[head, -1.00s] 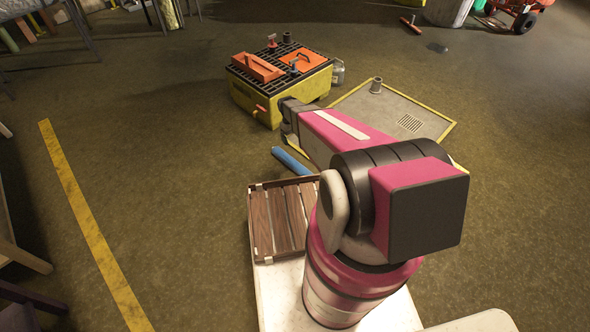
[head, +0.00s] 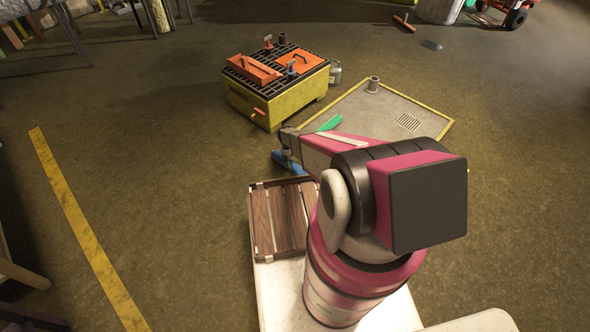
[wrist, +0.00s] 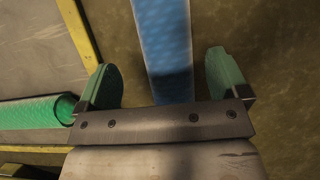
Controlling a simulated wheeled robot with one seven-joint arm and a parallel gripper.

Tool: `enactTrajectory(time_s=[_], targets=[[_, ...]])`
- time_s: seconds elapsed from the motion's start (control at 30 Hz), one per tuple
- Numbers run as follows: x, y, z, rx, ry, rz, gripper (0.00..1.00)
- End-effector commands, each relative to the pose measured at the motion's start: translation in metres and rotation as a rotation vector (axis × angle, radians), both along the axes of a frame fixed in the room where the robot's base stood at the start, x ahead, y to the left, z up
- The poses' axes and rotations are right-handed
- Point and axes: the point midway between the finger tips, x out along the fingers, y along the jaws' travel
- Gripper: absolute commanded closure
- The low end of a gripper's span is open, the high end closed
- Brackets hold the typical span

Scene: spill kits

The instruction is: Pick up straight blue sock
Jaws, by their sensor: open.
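The straight blue sock (head: 292,164) lies on the floor just beyond my wooden-slatted tray, partly hidden by my arm in the head view. In the wrist view the blue sock (wrist: 163,40) runs as a straight strip from the top edge down between my fingers, its near end hidden behind the gripper's bar. My gripper (wrist: 166,82) is open, with one green-tipped finger on each side of the sock and a gap on both sides. I cannot tell how high the fingertips are above it. In the head view the gripper is over the sock, mostly hidden.
A green sock (head: 331,122) lies by a grey, yellow-edged flat tray (head: 400,103); it also shows left of my fingers in the wrist view (wrist: 30,112). A yellow bin with a black grate (head: 275,95) holds orange items. Open floor lies to the left.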

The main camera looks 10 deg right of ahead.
Motion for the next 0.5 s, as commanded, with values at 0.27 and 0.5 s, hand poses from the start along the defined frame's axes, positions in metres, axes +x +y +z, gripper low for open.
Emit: enactTrajectory(time_s=[0.27,0.5], targets=[[-0.009,-0.001,-0.023,0.0,0.001,0.0,0.07],[-0.019,-0.005,-0.05,0.001,0.001,0.0,0.07]])
